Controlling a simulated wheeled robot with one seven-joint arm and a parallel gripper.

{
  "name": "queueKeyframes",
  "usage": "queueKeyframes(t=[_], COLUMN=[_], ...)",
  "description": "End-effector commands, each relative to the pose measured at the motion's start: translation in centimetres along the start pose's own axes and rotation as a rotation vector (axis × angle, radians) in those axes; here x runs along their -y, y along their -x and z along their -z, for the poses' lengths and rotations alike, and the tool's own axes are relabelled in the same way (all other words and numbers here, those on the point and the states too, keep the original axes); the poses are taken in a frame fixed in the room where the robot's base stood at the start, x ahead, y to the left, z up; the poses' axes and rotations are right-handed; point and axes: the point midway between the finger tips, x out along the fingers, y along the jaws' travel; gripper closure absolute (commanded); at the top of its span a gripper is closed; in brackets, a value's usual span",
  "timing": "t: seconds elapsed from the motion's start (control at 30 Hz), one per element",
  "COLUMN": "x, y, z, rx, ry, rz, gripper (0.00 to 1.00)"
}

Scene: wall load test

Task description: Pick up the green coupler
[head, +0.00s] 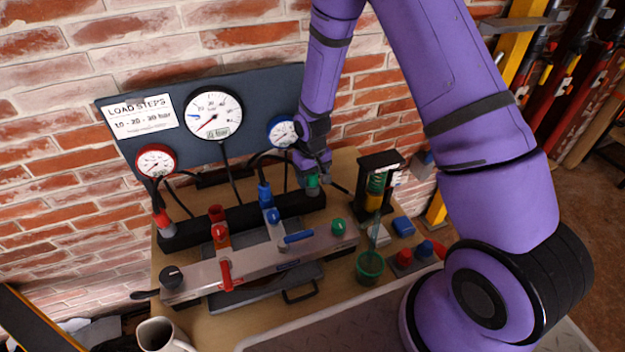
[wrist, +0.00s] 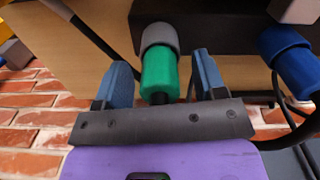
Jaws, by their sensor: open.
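The green coupler (wrist: 158,75) is a green cylinder with a grey collar, seen in the wrist view between the two blue fingers of my gripper (wrist: 158,80). The fingers stand open, with a gap on each side of it. In the head view the green coupler (head: 313,183) sits at the right end of the black holder bar, just below my gripper (head: 313,168). My arm hides part of the area around it.
A blue coupler (head: 265,195) and a red coupler (head: 161,218) stand in the same black bar (head: 195,232). A metal manifold (head: 255,262) with coloured fittings lies in front. Gauges hang on the dark panel behind. A green cup (head: 370,268) stands at right.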

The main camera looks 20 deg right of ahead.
Motion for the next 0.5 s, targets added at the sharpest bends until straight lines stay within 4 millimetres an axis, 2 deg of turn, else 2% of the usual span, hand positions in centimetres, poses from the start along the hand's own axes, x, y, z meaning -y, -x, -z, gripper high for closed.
queueKeyframes(t=[0.13,0.17,0.37,0.4,0.5], x=[0.01,0.01,0.02,0.02,0.02], y=[0.02,0.02,0.03,0.04,0.05], z=[0.01,0.01,0.01,0.01,0.01], rx=[0.000,0.000,0.000,0.000,0.000], ry=[0.000,0.000,0.000,0.000,0.000], rz=[0.000,0.000,0.000,0.000,0.000], gripper=[0.36,0.40,0.86,0.90,0.90])
